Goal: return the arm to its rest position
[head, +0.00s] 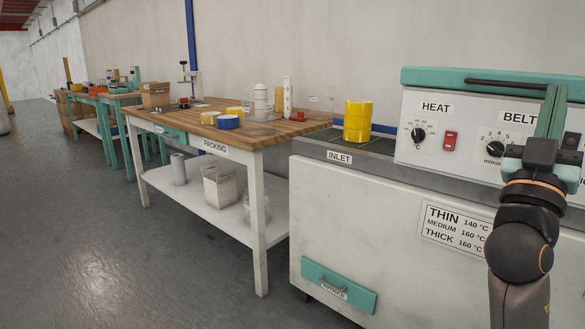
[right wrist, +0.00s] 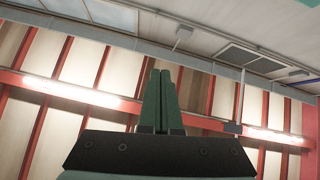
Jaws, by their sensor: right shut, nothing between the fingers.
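My right gripper (head: 552,112) is at the right edge of the head view, with its teal fingers pointing up in front of the machine's control panel. In the right wrist view its two fingers (right wrist: 160,98) lie together, with nothing between them, against the ceiling and red beams. My right arm rises from the lower right corner of the head view. My left gripper is in neither view.
The sealing machine (head: 390,240), with HEAT and BELT dials, stands close on the right. The packing table (head: 262,138) holds tape rolls and boxes. The floor (head: 90,240) at left is clear.

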